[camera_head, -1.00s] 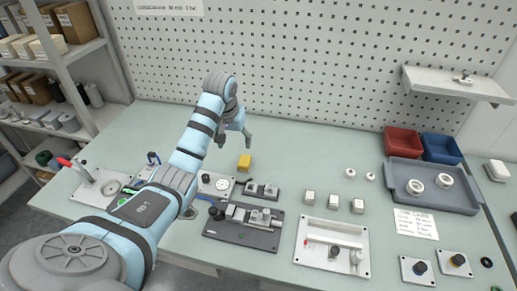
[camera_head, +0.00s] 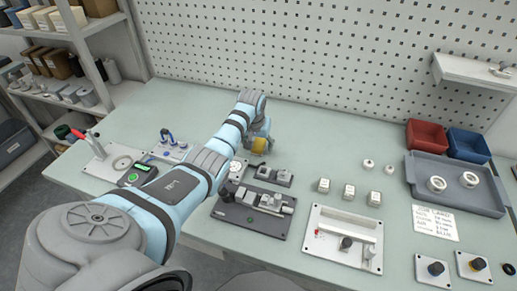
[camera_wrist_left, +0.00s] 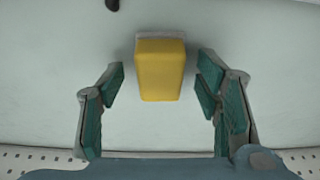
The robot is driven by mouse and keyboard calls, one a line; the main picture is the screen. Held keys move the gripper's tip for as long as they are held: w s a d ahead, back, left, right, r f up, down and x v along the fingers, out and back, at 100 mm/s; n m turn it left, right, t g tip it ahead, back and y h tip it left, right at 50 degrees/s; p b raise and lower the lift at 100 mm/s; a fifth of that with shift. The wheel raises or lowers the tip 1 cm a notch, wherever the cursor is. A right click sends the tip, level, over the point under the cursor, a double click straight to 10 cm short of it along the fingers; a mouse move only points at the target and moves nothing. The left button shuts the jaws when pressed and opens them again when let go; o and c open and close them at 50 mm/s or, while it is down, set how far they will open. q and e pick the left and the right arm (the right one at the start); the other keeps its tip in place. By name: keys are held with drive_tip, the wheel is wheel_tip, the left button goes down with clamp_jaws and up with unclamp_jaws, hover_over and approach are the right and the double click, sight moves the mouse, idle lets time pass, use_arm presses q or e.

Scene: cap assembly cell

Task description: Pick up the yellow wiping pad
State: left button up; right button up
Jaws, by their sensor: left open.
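The yellow wiping pad (camera_head: 259,146) stands on the pale green table toward the back, just beyond the dark fixtures. In the left wrist view the pad (camera_wrist_left: 160,72) is a yellow block with a pale strip along its far edge. My left gripper (camera_head: 260,140) is down at the pad and partly covers it in the head view. In the left wrist view its two fingers (camera_wrist_left: 160,88) are open, one on each side of the pad, with a gap on both sides. My right gripper is not in view.
A dark fixture plate (camera_head: 250,218) and a smaller dark fixture (camera_head: 271,176) lie in front of the pad. Small white blocks (camera_head: 348,191) stand to the right. A grey tray (camera_head: 465,202) is farther right. The table behind the pad is clear up to the pegboard.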

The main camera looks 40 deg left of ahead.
sight(258, 144)
use_arm(q)
drive_tip(key=shift+s+r, duration=0.1)
drive_tip(key=shift+r, duration=0.1)
drive_tip(key=shift+c, duration=0.8)
drive_tip(key=c, duration=1.1)
wheel_tip(258, 144, up, 20)
drive_tip(key=shift+p, duration=1.15)
